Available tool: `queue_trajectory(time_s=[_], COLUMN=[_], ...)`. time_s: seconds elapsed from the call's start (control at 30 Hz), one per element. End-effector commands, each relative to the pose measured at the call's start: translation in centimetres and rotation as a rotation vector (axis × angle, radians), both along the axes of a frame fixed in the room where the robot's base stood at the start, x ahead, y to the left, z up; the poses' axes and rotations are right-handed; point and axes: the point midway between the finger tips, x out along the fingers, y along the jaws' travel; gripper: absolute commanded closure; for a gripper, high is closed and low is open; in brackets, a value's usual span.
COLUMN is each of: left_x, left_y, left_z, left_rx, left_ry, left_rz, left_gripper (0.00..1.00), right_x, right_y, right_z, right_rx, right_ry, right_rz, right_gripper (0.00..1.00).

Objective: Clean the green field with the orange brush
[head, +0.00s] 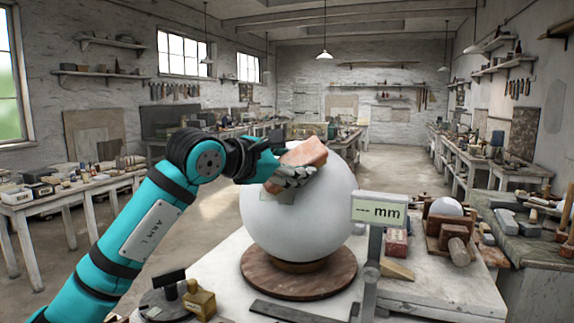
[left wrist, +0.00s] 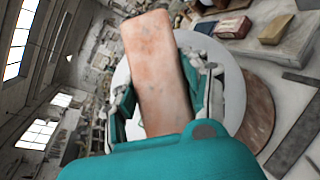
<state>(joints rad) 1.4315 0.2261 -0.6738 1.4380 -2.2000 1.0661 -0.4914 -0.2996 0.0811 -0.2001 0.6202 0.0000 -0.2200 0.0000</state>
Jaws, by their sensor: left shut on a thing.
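A large white plaster sphere (head: 310,220) stands on a round brown wooden base (head: 285,279) on the white table. My left gripper (head: 292,176) is at the sphere's upper left, shut on an orange-brown block, the orange brush (head: 305,151). In the left wrist view the brush (left wrist: 158,70) lies lengthwise between the two fingers, with the sphere (left wrist: 236,95) behind it. Whether the brush touches the sphere is unclear. A faint greenish edge (head: 268,193) shows on the sphere just below the fingers; most of the green field is hidden or too faint to make out. My right gripper is out of view.
A gauge reading "--- mm" (head: 379,210) stands close at the sphere's right. A small white ball on a brown stand (head: 445,207) and a reddish box (head: 396,243) are farther right. A brass block (head: 200,303) and a dark flat bar (head: 290,312) lie in front.

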Motion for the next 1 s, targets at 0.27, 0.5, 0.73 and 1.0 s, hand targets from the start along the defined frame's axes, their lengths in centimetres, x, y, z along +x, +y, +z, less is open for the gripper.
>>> queue_trajectory(time_s=[0.27, 0.5, 0.73, 1.0], left_x=[-0.1, -0.4, -0.5, -0.7], left_y=[0.9, 2.0, 2.9, 3.8], left_z=[-0.7, -1.2, -1.9, -2.1], left_rx=[-0.001, 0.0, 0.0, 0.0], left_ry=[0.0, 0.0, -0.001, 0.0], left_rz=[0.001, 0.0, 0.002, 0.0], left_gripper=[0.9, 0.9, 0.9, 0.9], right_x=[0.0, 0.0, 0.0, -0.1], right_y=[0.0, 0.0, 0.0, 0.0], right_z=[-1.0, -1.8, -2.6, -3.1], right_rx=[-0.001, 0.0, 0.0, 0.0], right_ry=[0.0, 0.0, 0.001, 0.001], right_rz=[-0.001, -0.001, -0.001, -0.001], right_gripper=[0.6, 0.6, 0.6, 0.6])
